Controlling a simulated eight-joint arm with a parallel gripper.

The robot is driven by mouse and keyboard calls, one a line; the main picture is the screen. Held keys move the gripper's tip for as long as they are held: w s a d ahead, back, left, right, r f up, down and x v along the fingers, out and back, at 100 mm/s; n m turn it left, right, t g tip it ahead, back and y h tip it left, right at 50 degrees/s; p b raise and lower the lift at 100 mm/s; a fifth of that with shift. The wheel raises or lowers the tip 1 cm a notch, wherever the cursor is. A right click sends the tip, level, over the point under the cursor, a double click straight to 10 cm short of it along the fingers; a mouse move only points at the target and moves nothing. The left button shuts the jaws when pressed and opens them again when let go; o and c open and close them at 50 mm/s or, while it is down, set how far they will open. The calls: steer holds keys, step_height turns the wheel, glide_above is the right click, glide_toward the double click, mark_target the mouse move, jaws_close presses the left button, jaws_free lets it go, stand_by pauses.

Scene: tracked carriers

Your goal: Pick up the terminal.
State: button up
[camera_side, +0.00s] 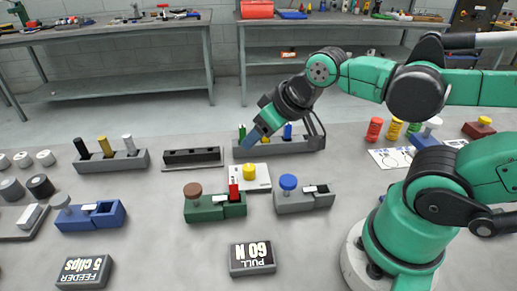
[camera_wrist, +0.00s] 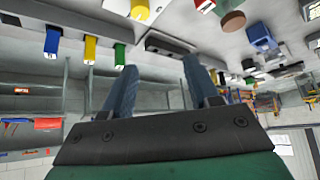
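I cannot tell for sure which piece is the terminal. A red upright piece (camera_side: 234,190) stands at the green carrier (camera_side: 203,212), beside a brown knob (camera_side: 193,189). Green (camera_side: 242,132), yellow (camera_side: 264,137) and blue (camera_side: 288,131) pieces stand in a grey rack (camera_side: 306,145); green (camera_wrist: 119,54), yellow (camera_wrist: 90,48) and blue (camera_wrist: 52,40) pieces also show in the wrist view. My gripper (camera_side: 248,140) is in front of this rack, above the table, tilted down to the left, and partly hides it. In the wrist view its blue fingers (camera_wrist: 158,88) are apart with nothing between them.
A white plate with a yellow knob (camera_side: 250,170) lies below my gripper. A grey carrier (camera_side: 303,204) with a blue knob is right of the green one; a blue carrier (camera_side: 108,217) is left. Signs reading PULL 60 N (camera_side: 252,258) and FEEDER (camera_side: 84,271) are in front.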

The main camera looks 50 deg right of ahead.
mark_target(233, 181)
steer(key=a+f+n+g+y, duration=0.1)
steer(key=n, duration=0.2)
steer(key=a+f+n+g+y, duration=0.1)
steer(key=n, duration=0.2)
steer(key=a+f+n+g+y, duration=0.1)
steer(key=a+n+g, duration=0.1)
steer(key=n, duration=0.1)
steer(key=shift+w+a+f, duration=0.1)
steer(key=shift+w+f, duration=0.1)
steer(key=shift+w, duration=0.05)
steer(key=shift+x, duration=2.7)
jaws_close()
